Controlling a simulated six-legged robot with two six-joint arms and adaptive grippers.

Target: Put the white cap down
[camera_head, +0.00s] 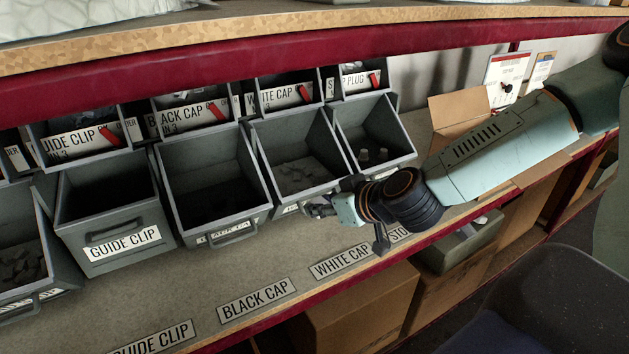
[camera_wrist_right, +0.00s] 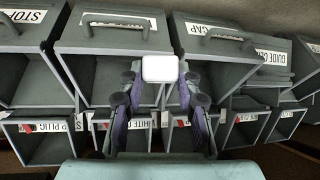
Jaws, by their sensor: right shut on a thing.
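In the right wrist view, a white cap (camera_wrist_right: 160,68) with rounded corners sits between the fingertips of my right gripper (camera_wrist_right: 160,85), which is shut on it. A "WHITE CAP" label (camera_head: 341,263) lies on the worktop just in front of the gripper. My left gripper is not in view.
A "GUIDE CLIP" bin (camera_head: 130,240), a "BLACK CAP" bin (camera_head: 215,217) and a right-hand bin (camera_head: 395,150) stand in the row, with smaller labelled bins above. A "BLACK CAP" label (camera_head: 256,299) lies on the worktop. The grey worktop strip (camera_head: 200,275) is mostly clear; its red edge borders the front.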

